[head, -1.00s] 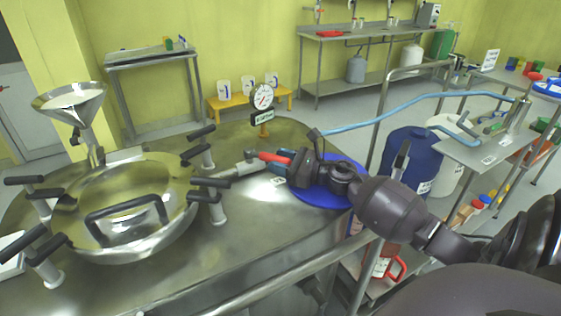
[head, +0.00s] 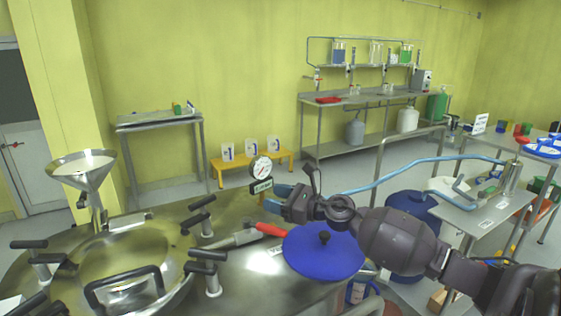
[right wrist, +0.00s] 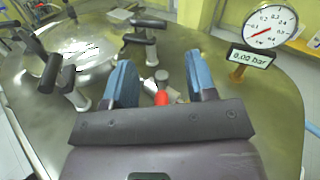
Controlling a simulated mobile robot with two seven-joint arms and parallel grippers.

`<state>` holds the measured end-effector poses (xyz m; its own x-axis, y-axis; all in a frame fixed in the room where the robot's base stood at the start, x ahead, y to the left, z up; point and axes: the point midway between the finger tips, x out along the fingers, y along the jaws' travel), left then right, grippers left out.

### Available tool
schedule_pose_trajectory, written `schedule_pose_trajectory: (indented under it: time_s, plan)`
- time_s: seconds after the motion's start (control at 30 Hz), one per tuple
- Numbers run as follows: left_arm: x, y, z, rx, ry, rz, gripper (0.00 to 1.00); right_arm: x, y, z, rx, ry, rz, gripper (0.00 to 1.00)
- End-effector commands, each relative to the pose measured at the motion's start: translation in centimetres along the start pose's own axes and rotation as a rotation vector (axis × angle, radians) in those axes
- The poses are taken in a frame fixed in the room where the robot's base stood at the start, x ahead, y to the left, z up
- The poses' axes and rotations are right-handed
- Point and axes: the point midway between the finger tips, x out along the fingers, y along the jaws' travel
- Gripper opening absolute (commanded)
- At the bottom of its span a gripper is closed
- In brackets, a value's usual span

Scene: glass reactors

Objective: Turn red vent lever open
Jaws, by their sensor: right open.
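The red vent lever (head: 271,230) sticks out to the right from a metal valve pipe (head: 237,240) on top of the steel reactor. My right gripper (head: 277,197) is open and empty, its blue fingers above and behind the lever in the head view. In the right wrist view, the red lever (right wrist: 162,98) shows in the gap between the two spread fingers (right wrist: 158,72), partly hidden by the gripper body. I see no contact with it. My left gripper is not in view.
A pressure gauge (head: 260,167) with a small display stands just behind the gripper. A blue round lid (head: 324,250) with a black knob lies right of the lever. Black-handled clamps (head: 206,262) and the domed hatch (head: 110,262) are to the left.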

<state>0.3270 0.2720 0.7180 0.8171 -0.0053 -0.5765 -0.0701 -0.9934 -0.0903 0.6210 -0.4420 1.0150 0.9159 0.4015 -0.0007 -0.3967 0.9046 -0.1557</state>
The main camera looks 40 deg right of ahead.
Motion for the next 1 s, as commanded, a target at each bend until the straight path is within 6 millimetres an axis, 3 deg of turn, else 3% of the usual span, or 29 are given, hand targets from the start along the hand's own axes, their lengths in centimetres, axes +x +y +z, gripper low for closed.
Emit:
schedule_pose_trajectory:
  time_s: [0.03, 0.1, 0.43, 0.6, 0.93, 1.0]
  plan:
    - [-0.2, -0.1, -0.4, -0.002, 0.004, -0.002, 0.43, -0.1, -0.2, 1.7, -0.009, -0.005, 0.0, 0.52]
    - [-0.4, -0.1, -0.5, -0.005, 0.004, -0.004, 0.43, 0.0, -0.4, 3.1, -0.009, -0.005, 0.001, 0.52]
    - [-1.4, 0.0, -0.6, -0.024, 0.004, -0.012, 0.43, 0.0, -1.2, 8.1, -0.005, -0.002, 0.0, 0.52]
    - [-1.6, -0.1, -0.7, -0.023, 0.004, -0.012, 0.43, 0.0, -1.4, 9.0, -0.002, 0.0, 0.001, 0.52]
    - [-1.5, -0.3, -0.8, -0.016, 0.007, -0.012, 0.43, 0.0, -1.4, 9.1, 0.001, 0.0, 0.001, 0.52]
    - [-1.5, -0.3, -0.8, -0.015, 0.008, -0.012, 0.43, 0.0, -1.4, 9.2, 0.004, -0.002, -0.001, 0.41]
